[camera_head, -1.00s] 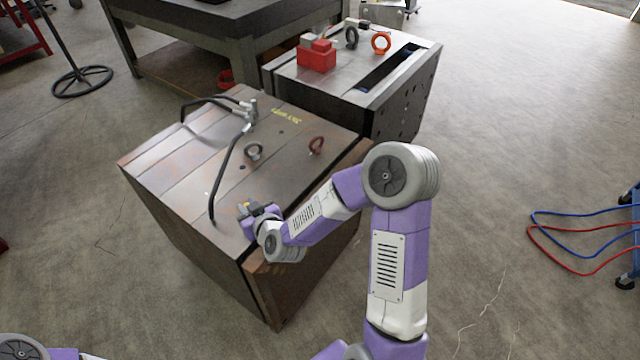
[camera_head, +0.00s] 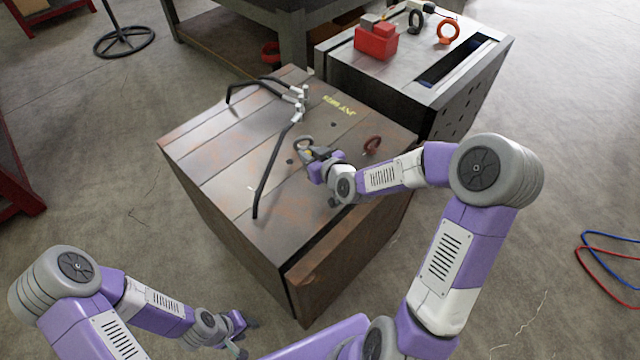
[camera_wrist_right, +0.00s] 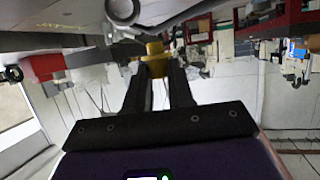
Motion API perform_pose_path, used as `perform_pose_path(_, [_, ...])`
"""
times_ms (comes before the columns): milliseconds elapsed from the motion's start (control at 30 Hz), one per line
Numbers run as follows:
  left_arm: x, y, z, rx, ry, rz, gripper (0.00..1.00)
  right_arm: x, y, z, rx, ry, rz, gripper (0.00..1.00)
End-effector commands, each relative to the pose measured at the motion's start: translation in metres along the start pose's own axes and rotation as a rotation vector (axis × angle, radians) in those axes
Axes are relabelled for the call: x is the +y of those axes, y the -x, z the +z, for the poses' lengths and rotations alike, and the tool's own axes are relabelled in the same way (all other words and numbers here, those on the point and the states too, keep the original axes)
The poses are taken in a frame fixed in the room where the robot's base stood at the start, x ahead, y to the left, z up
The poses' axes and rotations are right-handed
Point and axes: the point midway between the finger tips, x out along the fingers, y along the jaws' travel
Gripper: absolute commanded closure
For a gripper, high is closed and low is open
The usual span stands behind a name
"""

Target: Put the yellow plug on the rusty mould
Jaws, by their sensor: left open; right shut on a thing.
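The rusty mould (camera_head: 220,180) is a large brown-grey block in the middle of the head view. My right gripper (camera_head: 309,153) is over its top face, close to the grey lifting ring (camera_head: 301,143). In the right wrist view my right gripper (camera_wrist_right: 157,80) is shut on the yellow plug (camera_wrist_right: 155,60), held between the fingertips. The plug is mostly hidden by the gripper in the head view. The wrist view looks upside down, with the mould's top (camera_wrist_right: 60,41) along the upper edge. My left gripper (camera_head: 248,337) is open and empty, low in front of the mould.
Black bent hoses (camera_head: 271,170) with metal fittings rise from the mould's top. A second, grey mould (camera_head: 400,75) behind carries a red block (camera_head: 376,42) and an orange ring (camera_head: 447,31).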

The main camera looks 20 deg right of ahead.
Motion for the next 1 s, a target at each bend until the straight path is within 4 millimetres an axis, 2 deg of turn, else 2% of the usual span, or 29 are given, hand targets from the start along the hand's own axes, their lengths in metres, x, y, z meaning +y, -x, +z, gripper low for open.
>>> perform_pose_path(33, [-0.001,-0.001,0.000,0.000,0.000,0.000,0.57,0.013,0.003,0.002,-0.001,0.007,-0.012,1.00])
perform_pose_path(100, [-0.001,-0.002,0.000,0.000,0.000,0.000,0.57,0.025,0.007,0.006,-0.002,0.016,-0.040,1.00])
perform_pose_path(500, [-0.002,-0.005,0.000,0.001,0.000,0.000,0.57,0.084,0.034,0.041,0.002,0.050,-0.129,1.00])
perform_pose_path(667, [-0.003,-0.007,-0.001,0.001,0.000,0.000,0.57,0.094,0.038,0.052,0.003,0.054,-0.138,1.00])
perform_pose_path(900, [-0.012,-0.031,-0.002,0.000,0.000,0.000,0.57,0.094,0.021,0.094,0.003,0.051,-0.142,1.00])
perform_pose_path(1000, [-0.014,-0.037,-0.002,0.000,0.000,0.000,0.57,0.094,0.017,0.105,0.004,0.053,-0.142,1.00])
